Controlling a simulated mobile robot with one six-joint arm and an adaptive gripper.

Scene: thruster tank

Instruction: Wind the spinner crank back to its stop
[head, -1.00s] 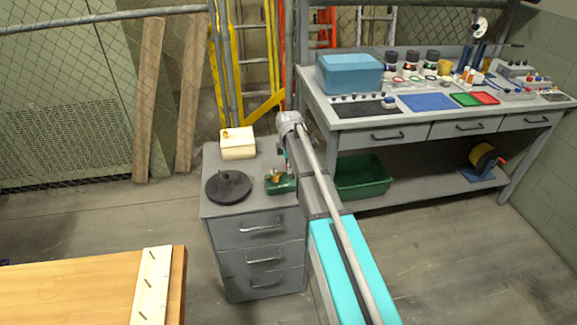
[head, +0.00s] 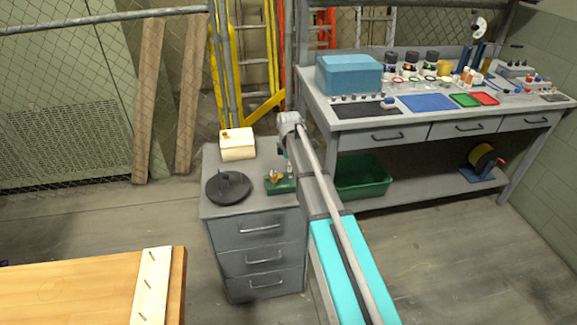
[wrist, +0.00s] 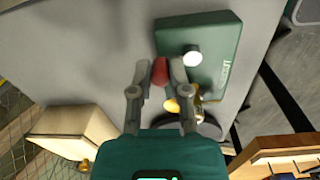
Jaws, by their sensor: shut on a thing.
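The spinner has a green base (head: 284,186) with a brass part (head: 274,177), at the right front of the grey cabinet top. In the wrist view the green base (wrist: 225,50) bears light lettering and a white round knob (wrist: 192,58). A brass part (wrist: 180,104) shows beside my right finger. My gripper (wrist: 159,75) is shut on a red crank knob (wrist: 159,71), with one finger on each side of it. The crank's arm under the knob cannot be made out. In the head view my arm hides part of the spinner's right side.
A black round stand (head: 228,187) and a cream box (head: 237,145) share the cabinet top (head: 212,155) to the left of the spinner. A workbench (head: 350,123) with a blue case (head: 349,74) stands at the right. A green bin (head: 361,177) sits below it.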

